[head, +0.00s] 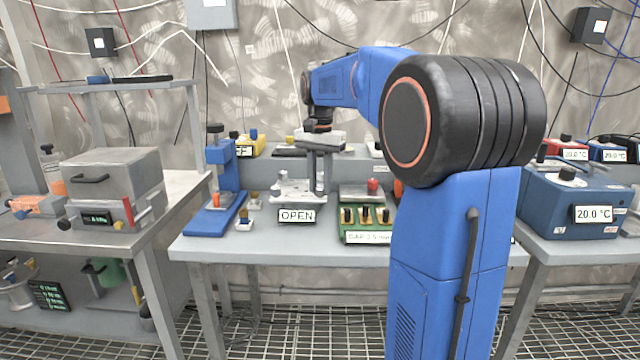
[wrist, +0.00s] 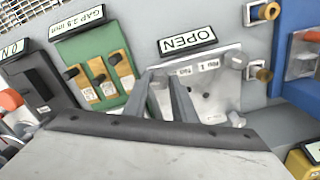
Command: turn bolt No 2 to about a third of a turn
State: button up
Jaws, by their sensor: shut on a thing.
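A pale metal plate (head: 290,188) with corner bolts lies on the middle bench behind a sign reading OPEN (head: 297,215). In the wrist view the plate (wrist: 210,92) shows a bolt (wrist: 238,60) at one corner and another bolt (wrist: 237,121) at a nearer corner. My gripper (head: 319,188) points down over the plate's right side. In the wrist view my gripper (wrist: 162,80) has its two fingers on either side of a bolt head at the plate's left corner and is shut on it. The fingers partly hide that bolt. I cannot read its number or tell its turn angle.
A green block (head: 368,237) with several brass pieces, labelled GAP, stands right of the plate. A blue stand (head: 215,195) is on the left. A grey box (head: 112,185) sits on the left bench, a blue unit (head: 570,205) reading 20.0 °C on the right.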

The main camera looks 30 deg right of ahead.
aim_at(320, 188)
jog(key=shift+m, duration=2.2)
jog(key=o, duration=1)
jog(key=shift+o, duration=0.2)
notch_tip(320, 188, up, 17)
jog(key=shift+r, duration=0.2)
